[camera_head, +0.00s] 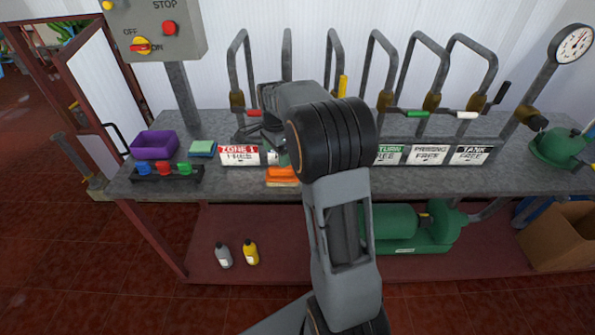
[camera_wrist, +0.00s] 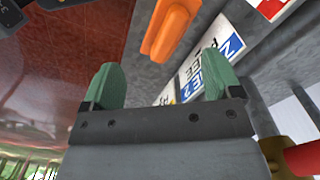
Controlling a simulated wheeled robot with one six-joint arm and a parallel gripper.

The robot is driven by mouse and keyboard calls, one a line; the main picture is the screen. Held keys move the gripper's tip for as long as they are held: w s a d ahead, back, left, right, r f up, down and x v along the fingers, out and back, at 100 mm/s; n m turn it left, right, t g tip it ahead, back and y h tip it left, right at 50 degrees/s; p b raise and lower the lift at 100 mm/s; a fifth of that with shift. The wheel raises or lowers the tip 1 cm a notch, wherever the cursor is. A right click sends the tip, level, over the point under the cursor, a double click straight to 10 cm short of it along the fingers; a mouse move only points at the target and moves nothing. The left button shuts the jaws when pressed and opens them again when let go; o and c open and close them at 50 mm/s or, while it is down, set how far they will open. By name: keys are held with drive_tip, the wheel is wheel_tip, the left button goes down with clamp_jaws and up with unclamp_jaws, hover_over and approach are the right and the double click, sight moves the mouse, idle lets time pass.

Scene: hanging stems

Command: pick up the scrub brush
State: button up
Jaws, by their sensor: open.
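The scrub brush, which I take to be the orange block (camera_head: 282,176), lies at the front edge of the grey bench, in front of the label plates. In the wrist view the orange brush (camera_wrist: 168,28) is at the top, beyond my fingertips and partly cut off by the frame. My gripper (camera_wrist: 161,80) has two green fingers standing wide apart with nothing between them. It is apart from the brush. In the head view my arm hides most of the gripper, which is above the bench near the brush.
The grey bench (camera_head: 545,178) also holds a purple bin (camera_head: 154,145), a sponge (camera_head: 202,149) and a black rack (camera_head: 150,178) with coloured items. Bent pipes with valve handles rise behind. A green pump (camera_head: 390,222) and two bottles (camera_head: 223,255) stand on the lower shelf.

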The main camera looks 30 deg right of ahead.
sight(282, 174)
drive_tip(key=shift+o, duration=0.3)
drive_tip(key=r+m, duration=0.1)
drive_tip(key=m, duration=0.1)
drive_tip(key=w+d+r+m, duration=0.1)
drive_tip(key=m, duration=0.1)
drive_tip(key=shift+w+d+r, duration=0.15)
drive_tip(key=shift+d, duration=0.05)
drive_tip(key=shift+f+m, duration=0.2)
drive_tip(key=shift+m, duration=1)
wheel_tip(282, 174, down, 13)
drive_tip(key=shift+d+f+p, duration=0.1)
drive_tip(key=shift+f+p, duration=0.05)
drive_tip(key=shift+p, duration=0.35)
drive_tip(key=c, duration=1.1)
